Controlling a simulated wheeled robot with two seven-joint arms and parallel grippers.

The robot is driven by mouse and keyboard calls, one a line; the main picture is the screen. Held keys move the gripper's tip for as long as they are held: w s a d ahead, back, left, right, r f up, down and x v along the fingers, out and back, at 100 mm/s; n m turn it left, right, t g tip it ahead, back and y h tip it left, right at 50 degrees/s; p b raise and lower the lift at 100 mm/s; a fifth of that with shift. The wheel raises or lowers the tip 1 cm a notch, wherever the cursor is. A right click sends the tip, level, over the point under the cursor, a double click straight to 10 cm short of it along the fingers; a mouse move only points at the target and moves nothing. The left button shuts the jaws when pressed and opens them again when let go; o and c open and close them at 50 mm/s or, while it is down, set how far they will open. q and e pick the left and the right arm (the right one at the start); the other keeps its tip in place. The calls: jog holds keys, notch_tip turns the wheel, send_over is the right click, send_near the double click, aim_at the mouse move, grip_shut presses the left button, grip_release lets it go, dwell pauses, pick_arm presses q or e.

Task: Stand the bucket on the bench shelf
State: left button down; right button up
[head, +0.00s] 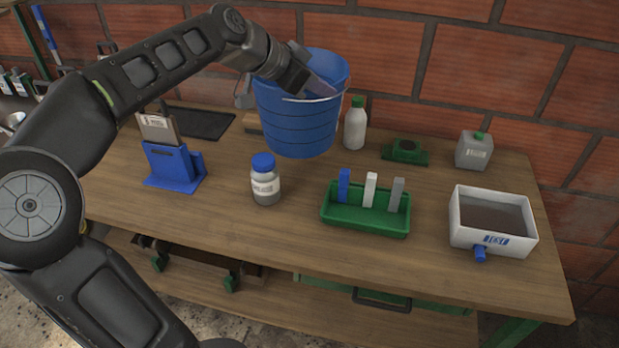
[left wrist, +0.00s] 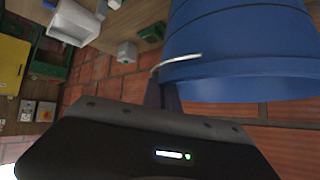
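The blue bucket (head: 298,125) is upright over the back of the wooden bench top (head: 225,205), near the brick wall. I cannot tell whether its base touches the bench. My left gripper (head: 318,88) reaches over from the left to the bucket's rim. In the left wrist view its fingers (left wrist: 163,92) are close together at the pale wire handle (left wrist: 180,61), beside the bucket wall (left wrist: 240,45), and appear shut on the handle. The fingertips are partly hidden. A lower wooden shelf (head: 300,308) shows under the bench top. My right gripper is not in view.
Near the bucket stand a blue-capped jar (head: 265,185), a white bottle (head: 355,130) and a green rack (head: 365,217). A blue holder (head: 172,168) is left; a white tray (head: 491,222) and grey canister (head: 474,151) are right. Clear bench lies between holder and jar.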

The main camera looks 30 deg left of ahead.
aim_at(293, 127)
pick_arm(q)
notch_tip(293, 127, down, 6)
jog(key=shift+f, duration=0.15)
dwell(0.3)
notch_tip(293, 127, down, 4)
jog(key=shift+r, duration=0.15)
dwell(0.3)
jog(key=c, duration=2.1)
grip_release()
jog(key=shift+b, duration=0.35)
jog(key=o, duration=0.5)
jog(key=shift+c, duration=0.2)
